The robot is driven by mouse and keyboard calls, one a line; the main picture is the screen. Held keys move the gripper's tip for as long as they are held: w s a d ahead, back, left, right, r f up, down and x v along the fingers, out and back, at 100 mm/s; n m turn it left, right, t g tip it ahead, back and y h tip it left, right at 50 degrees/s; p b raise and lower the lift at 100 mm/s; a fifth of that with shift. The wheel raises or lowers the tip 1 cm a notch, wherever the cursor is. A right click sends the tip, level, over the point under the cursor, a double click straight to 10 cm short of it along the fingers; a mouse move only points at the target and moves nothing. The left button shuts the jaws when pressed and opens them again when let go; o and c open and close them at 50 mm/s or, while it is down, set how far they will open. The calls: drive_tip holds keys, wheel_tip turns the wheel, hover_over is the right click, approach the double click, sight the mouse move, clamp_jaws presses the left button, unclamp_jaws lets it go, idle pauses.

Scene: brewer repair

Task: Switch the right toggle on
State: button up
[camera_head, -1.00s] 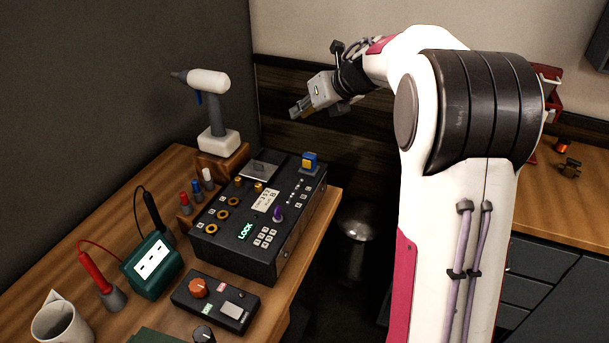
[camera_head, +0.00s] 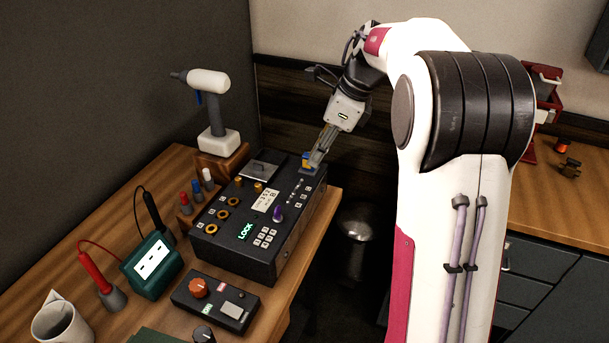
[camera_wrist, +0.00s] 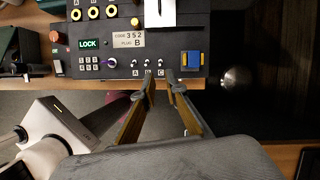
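The black brewer panel (camera_head: 245,262) stands on the wooden bench. Its row of small toggles, marked with letters, shows in the wrist view, with the right toggle (camera_wrist: 160,62) at the row's right end. The toggles' positions are too small to tell. My gripper (camera_head: 314,162) is low over the panel's far right end, near the blue and yellow block in the head view. In the wrist view my gripper's fingertips (camera_wrist: 160,78) are a little apart, with nothing seen between them, just on the near side of the right toggle. Contact cannot be told.
The blue and yellow block (camera_wrist: 192,60) sits just right of the toggles. The panel also has a green LOCK display (camera_head: 245,231), a keypad (camera_head: 265,237) and a purple knob (camera_head: 278,213). A control box (camera_head: 215,301) stands in front; a drill (camera_head: 211,110) stands behind.

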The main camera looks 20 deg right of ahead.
sight(304, 187)
drive_tip(key=shift+x, duration=3.9)
clamp_jaws()
